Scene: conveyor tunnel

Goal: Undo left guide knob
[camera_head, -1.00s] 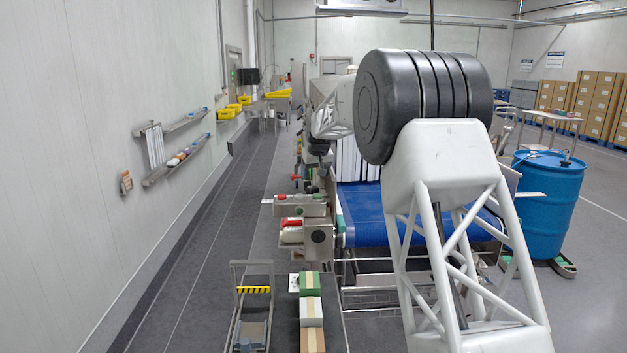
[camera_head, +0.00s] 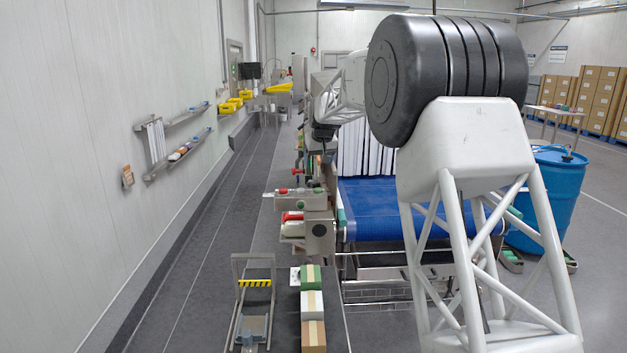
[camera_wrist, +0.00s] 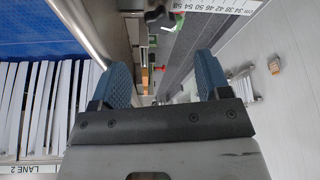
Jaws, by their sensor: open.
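In the wrist view my gripper (camera_wrist: 161,80) is open, its two blue finger pads apart with nothing held between them. A black knob (camera_wrist: 159,15) shows at the top of that view, beyond the fingertips and clear of them, beside a metal rail and a numbered scale (camera_wrist: 222,18). I cannot tell for certain that it is the left guide knob. In the head view the end of my arm hangs beside the tunnel's white strip curtain (camera_head: 367,150); the fingers are too small and hidden to make out there.
The blue conveyor belt (camera_head: 378,212) lies right of my arm's end. Several small boxes (camera_head: 312,305) stand in front. A blue barrel (camera_head: 548,190) is at right. The left aisle floor is clear.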

